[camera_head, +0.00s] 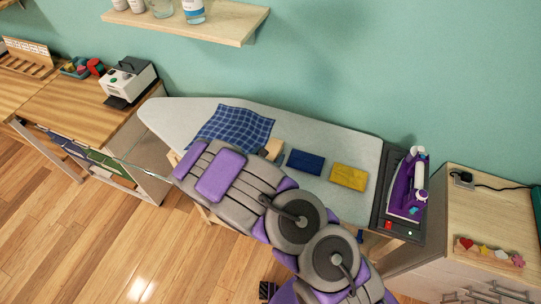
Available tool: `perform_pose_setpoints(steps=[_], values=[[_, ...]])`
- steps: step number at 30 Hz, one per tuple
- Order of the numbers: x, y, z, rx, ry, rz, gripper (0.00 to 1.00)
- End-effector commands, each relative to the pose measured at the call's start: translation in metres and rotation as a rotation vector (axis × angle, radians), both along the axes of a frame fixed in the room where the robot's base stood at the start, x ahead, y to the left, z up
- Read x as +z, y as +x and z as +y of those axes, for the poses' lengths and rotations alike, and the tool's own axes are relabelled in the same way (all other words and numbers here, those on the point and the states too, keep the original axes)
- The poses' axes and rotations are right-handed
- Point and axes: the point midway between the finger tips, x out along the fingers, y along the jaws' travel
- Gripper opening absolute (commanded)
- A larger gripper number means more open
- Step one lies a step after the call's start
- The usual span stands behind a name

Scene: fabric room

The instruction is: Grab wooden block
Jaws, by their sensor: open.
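A small light-brown wooden block (275,147) lies on the grey ironing board (170,117), between the blue checked cloth and the navy folded cloth. Its near side is partly covered by my arm. My arm reaches up from the bottom right over the near edge of the board. Its far end, my gripper (190,160), is over the near edge at the checked cloth, left of the block. The jaws are open, but the arm hides most of them. I see nothing held.
A checked cloth (236,127), navy cloth (305,162) and yellow cloth (349,177) lie on the board. A purple iron (407,185) stands at its right end. A shelf (232,22) hangs above. Wooden cabinets flank the board. The board's far left is bare.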

Motion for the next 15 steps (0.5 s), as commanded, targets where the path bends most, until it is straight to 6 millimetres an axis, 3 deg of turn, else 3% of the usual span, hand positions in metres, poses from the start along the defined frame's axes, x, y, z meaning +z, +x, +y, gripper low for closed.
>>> perform_pose_setpoints(steps=[9,15], values=[[-0.0016,0.0042,-0.0009,0.002,-0.003,0.0,0.86],[-0.0017,0.004,-0.0011,0.001,-0.002,0.001,0.67]])
